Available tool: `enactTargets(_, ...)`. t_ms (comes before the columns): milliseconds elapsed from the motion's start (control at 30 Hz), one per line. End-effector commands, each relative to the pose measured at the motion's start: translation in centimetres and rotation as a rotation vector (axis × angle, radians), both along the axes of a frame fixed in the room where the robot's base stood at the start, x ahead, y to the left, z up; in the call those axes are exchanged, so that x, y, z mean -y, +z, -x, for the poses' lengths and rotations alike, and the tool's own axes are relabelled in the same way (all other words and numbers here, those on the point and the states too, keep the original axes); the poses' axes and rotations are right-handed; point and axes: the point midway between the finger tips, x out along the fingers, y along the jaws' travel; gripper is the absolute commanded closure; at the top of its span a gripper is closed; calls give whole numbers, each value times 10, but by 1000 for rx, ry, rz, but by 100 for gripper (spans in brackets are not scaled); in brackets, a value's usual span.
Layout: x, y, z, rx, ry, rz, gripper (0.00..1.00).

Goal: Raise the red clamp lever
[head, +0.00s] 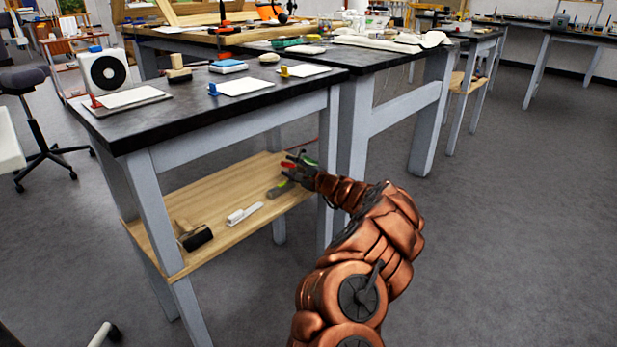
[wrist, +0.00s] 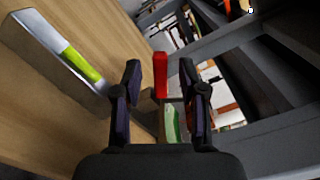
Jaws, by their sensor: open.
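A small red lever (head: 95,101) stands at the left end of a plate with a white sheet on the black tabletop. Similar blue (head: 212,89) and yellow (head: 284,71) levers stand by other white sheets. My gripper (head: 292,165) is well below the tabletop, over the far right end of the wooden shelf. In the wrist view my gripper (wrist: 167,80) is open, its dark fingers apart. An upright red piece (wrist: 160,76) shows between and beyond the fingers; I cannot tell whether it is touched or what it belongs to. A green and white thing (wrist: 172,125) is partly hidden below it.
The wooden shelf (head: 160,240) holds a mallet (head: 195,236), a white brush-like tool (head: 243,213) and a yellow-green tool (head: 279,188). Grey table legs (head: 355,140) stand close to my arm. A speaker-like box (head: 105,72) is on the tabletop. The floor at right is clear.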

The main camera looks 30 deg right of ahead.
Motion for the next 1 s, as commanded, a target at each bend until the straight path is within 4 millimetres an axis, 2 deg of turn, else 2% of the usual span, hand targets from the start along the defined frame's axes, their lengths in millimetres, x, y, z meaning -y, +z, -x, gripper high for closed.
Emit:
enactTargets(600,17,-1,67,-3,-3,0,58)
enactTargets(800,19,-1,82,-2,0,0,58)
enactTargets(1000,20,-1,88,-2,1,0,58)
